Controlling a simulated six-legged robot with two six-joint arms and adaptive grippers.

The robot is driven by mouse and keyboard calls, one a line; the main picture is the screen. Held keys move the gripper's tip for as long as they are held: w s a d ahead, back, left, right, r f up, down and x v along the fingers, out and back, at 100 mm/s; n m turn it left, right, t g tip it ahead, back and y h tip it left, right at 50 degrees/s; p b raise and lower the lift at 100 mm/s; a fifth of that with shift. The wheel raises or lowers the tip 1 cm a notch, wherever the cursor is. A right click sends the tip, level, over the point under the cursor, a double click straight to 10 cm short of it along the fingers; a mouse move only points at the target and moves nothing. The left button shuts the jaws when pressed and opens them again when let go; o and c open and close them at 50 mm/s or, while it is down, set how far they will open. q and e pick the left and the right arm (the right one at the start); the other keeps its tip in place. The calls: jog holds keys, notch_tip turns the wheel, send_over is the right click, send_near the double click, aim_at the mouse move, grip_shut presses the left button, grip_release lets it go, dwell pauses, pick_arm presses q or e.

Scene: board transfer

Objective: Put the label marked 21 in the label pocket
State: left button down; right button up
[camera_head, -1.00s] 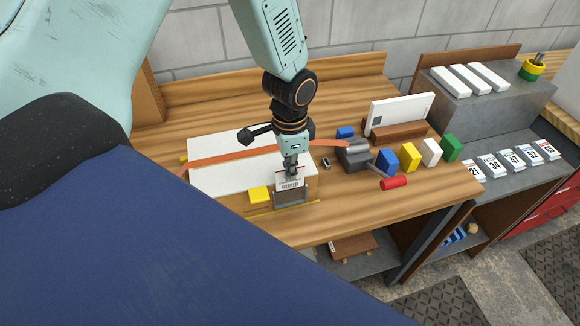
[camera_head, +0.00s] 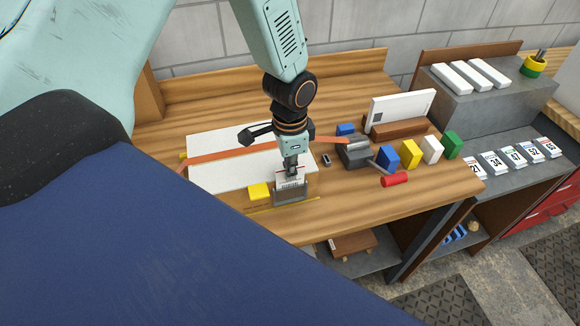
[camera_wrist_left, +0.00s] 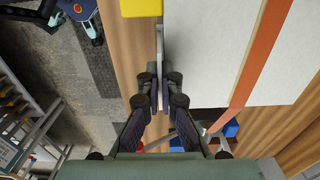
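My left gripper (camera_head: 291,172) points down and is shut on a thin white label (camera_head: 290,182) with dark print; its number is too small to read. The label stands upright at the grey label pocket (camera_head: 291,196) near the table's front edge. Its lower part is hidden behind the pocket's front, so it appears to sit partly inside. In the left wrist view, the fingertips (camera_wrist_left: 159,92) pinch the thin plate, seen edge-on. My right gripper is not in view.
A yellow block (camera_head: 259,191) is just left of the pocket. A white board (camera_head: 225,178) with an orange strap lies behind. A grey clamp with a red handle (camera_head: 395,180) and coloured blocks stand to the right. Numbered labels (camera_head: 495,163) lie on the grey shelf.

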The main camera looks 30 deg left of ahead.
pick_arm(q)
jog(key=shift+f, duration=0.25)
jog(key=c, duration=1.4)
grip_release()
jog(key=shift+c, duration=0.2)
notch_tip(320, 180, up, 12)
